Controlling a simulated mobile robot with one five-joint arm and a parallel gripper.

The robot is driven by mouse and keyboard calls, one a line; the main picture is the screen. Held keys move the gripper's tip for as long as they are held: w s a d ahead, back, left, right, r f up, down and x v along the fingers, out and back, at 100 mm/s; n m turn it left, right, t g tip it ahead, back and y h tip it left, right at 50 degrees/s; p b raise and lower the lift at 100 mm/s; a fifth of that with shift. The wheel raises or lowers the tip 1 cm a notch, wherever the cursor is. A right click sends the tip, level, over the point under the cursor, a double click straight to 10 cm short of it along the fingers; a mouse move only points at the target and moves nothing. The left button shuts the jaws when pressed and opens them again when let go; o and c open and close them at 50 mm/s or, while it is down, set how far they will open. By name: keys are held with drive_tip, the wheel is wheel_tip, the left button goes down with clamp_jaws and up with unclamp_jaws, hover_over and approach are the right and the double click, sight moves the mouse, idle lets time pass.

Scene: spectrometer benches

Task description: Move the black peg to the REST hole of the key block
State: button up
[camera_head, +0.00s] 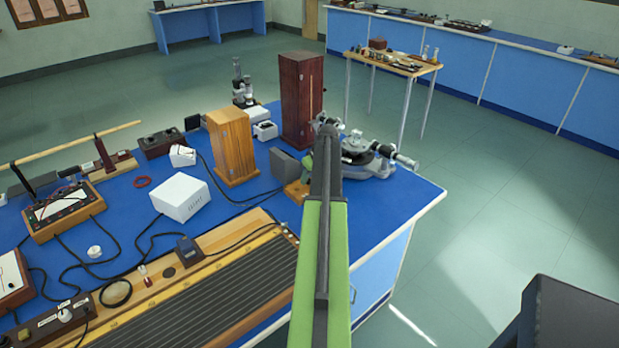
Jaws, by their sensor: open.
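A dark brown block (72,325) with small white labels and a pale round knob lies at the lower left of the bench. It may be the key block, but the labels are too small to read, and I cannot make out a REST hole. I cannot pick out the black peg for sure. My green and black arm reaches from the bottom middle up over the bench's right part. My gripper does not show; it is hidden behind or beyond the arm.
The blue bench (380,226) is crowded. A long ribbed wooden board (215,300) lies in front, with a white box (181,197), wooden box (232,146), dark red cabinet (302,97) and metal spectrometer (365,158) behind. Black cables cross the left.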

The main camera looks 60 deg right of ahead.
drive_tip(key=p+v, duration=1.5)
drive_tip(key=v, duration=0.2)
